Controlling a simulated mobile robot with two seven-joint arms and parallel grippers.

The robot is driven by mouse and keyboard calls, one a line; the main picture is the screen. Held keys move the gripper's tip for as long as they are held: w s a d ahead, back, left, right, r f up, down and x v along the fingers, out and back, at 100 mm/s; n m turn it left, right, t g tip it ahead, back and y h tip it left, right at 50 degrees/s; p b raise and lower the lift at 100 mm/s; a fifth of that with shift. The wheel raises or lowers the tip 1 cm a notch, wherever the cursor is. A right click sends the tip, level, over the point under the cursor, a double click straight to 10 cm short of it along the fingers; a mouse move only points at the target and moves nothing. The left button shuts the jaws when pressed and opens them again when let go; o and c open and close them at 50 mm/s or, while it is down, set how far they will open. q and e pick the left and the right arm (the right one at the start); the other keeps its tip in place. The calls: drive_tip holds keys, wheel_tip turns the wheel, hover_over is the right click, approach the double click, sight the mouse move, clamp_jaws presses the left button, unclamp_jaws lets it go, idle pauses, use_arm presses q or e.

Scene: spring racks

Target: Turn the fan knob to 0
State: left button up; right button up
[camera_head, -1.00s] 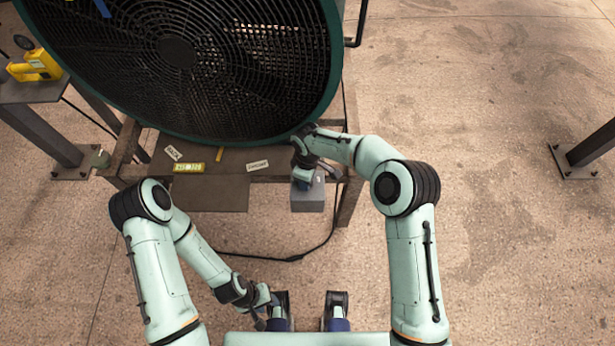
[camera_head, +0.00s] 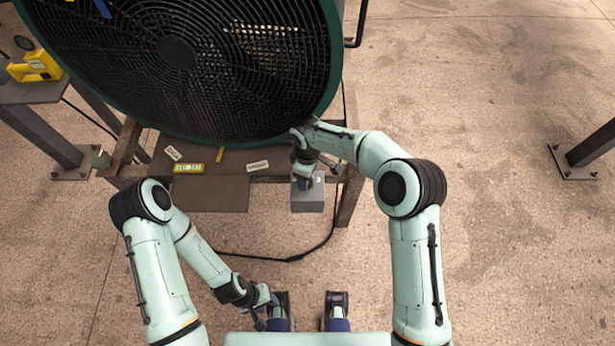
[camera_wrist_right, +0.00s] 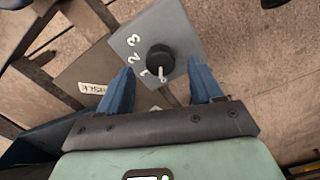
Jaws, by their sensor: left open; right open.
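The grey control box (camera_head: 308,197) hangs at the front right of the fan's stand. My left gripper (camera_head: 268,308) is open and low near my base.
The large black fan (camera_head: 175,55) with a green rim stands on a rusty metal stand behind the box. A black cable (camera_head: 290,258) loops over the floor. A yellow tool (camera_head: 36,66) sits on a left table.

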wheel_tip(320, 180, up, 11)
drive_tip(key=shift+f+p, duration=0.15)
drive_tip(key=shift+p, duration=0.2)
idle(0.4)
